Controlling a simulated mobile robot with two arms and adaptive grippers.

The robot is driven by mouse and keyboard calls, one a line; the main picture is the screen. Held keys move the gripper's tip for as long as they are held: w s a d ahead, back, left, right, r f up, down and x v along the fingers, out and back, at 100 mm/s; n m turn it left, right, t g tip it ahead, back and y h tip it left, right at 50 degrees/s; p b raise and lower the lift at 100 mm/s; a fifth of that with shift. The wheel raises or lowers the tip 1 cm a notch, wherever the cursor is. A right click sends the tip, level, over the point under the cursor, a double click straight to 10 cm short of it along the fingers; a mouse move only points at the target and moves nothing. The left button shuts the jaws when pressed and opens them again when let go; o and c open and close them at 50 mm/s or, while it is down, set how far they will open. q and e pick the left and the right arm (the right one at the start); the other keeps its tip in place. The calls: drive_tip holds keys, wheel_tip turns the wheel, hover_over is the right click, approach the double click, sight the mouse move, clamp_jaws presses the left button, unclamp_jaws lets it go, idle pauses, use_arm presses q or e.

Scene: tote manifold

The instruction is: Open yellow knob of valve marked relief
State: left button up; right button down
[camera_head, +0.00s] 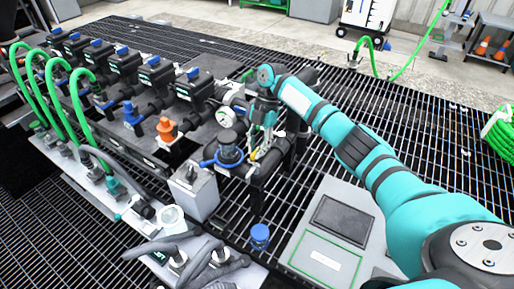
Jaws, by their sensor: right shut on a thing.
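A small yellow part (255,156), seemingly the relief valve's knob, shows at the end of the dark pipe manifold (262,172), near the middle of the picture. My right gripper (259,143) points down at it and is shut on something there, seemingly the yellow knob. The fingers hide most of the knob, so its turn cannot be told. A relief marking is too small to read. My left gripper is not in view.
A round housing with a blue ring (228,150) stands just left of the gripper, and a gauge (226,116) behind it. Black valve units (155,75), an orange fitting (166,130) and green hoses (82,105) fill the left. A blue cap (260,234) is in front. Grating lies right.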

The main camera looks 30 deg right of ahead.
drive_tip(key=shift+s+a+f, duration=0.1)
drive_tip(key=shift+s+f, duration=0.1)
drive_tip(key=shift+f, duration=0.1)
drive_tip(key=c, duration=1.3)
unclamp_jaws()
drive_tip(key=shift+w+r, duration=0.1)
drive_tip(key=shift+r, duration=0.1)
drive_tip(key=shift+w+r, duration=0.15)
drive_tip(key=shift+r, duration=0.1)
drive_tip(key=v, duration=1.1)
drive_tip(key=shift+r, duration=0.1)
